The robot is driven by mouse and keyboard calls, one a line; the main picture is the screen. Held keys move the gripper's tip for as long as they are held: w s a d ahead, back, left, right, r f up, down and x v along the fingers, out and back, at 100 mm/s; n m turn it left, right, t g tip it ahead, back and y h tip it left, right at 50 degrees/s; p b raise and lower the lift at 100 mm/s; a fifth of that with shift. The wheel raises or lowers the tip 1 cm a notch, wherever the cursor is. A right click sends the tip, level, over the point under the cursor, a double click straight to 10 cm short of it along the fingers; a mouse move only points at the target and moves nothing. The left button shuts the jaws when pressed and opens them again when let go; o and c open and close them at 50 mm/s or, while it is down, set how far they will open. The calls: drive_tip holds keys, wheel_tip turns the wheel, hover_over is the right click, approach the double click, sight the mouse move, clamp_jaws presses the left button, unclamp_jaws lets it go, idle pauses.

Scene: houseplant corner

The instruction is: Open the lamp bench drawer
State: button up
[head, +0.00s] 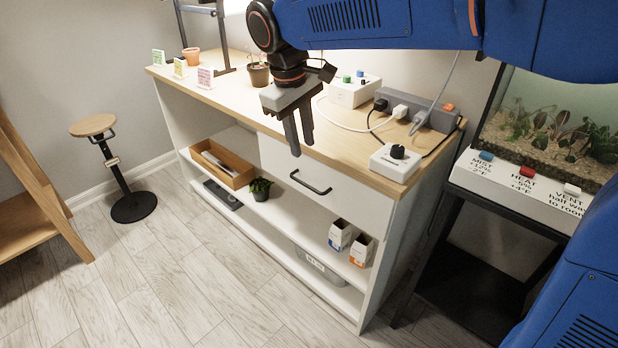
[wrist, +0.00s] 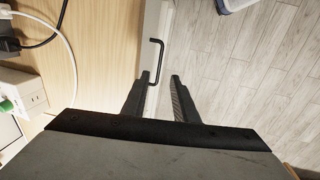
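The lamp bench drawer (head: 347,197) is a white front under the wooden bench top, and it looks shut. Its black bar handle (head: 311,183) sits at the middle of the front. In the wrist view the handle (wrist: 157,58) shows just beyond my fingertips, nearer the left finger. My gripper (head: 302,148) is above the bench's front edge, pointing down, with its fingers apart and nothing between them. The fingers also show apart in the wrist view (wrist: 160,77). I cannot tell the exact gap between the fingertips and the handle.
The bench top (head: 224,93) carries a white control box (head: 352,92), a power strip (head: 417,108) with cables, and a dial box (head: 395,161). Lower shelves hold a wooden tray (head: 222,164) and small cartons (head: 340,235). A glass tank (head: 545,125) stands right. Floor in front is clear.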

sight(310, 186)
drive_tip(key=f, duration=0.4)
drive_tip(key=w+d+f, duration=0.1)
drive_tip(key=f, duration=0.3)
drive_tip(key=w+f, duration=0.1)
drive_tip(key=f, duration=0.4)
drive_tip(key=shift+d, duration=0.25)
clamp_jaws()
idle(0.9)
